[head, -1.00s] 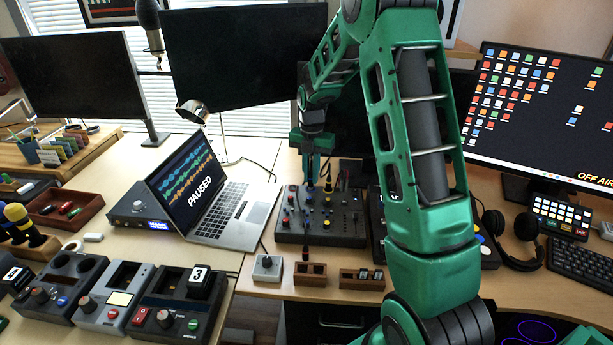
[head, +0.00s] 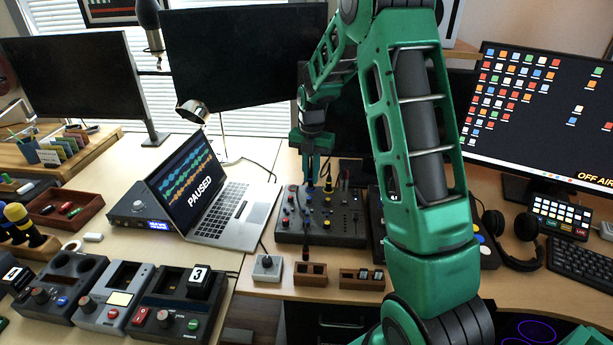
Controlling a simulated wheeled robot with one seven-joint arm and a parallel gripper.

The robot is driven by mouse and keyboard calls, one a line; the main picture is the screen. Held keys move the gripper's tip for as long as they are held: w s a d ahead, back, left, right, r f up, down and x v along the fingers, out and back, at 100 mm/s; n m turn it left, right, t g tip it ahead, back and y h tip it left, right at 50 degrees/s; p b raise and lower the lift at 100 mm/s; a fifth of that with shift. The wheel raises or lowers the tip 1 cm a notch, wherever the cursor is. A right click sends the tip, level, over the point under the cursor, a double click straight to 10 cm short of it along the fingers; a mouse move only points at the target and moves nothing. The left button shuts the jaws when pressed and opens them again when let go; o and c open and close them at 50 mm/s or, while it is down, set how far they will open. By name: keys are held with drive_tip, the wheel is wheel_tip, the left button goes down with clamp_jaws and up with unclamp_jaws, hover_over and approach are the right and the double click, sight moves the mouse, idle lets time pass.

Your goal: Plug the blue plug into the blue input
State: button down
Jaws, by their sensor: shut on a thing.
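My gripper (head: 312,176) points down over the back left part of the black mixer panel (head: 345,230). Its fingers are close together, shut on the blue plug (head: 309,187), which is small and mostly hidden at the fingertips. The plug is at or just above the panel's back row. I cannot tell whether it touches a socket. The blue input cannot be made out from here.
An open laptop (head: 215,200) stands left of the panel. In front of it are a small grey box with a knob (head: 267,268) and two brown wooden holders (head: 310,274). Dark cables and plugs stand behind the panel, close to my gripper. Monitors stand behind.

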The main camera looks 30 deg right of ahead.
drive_tip(key=shift+f, duration=0.55)
drive_tip(key=c, duration=1.6)
unclamp_jaws()
drive_tip(key=shift+c, duration=0.2)
wheel_tip(320, 180, up, 10)
drive_tip(key=shift+w+r, duration=0.1)
drive_tip(key=shift+r, duration=0.25)
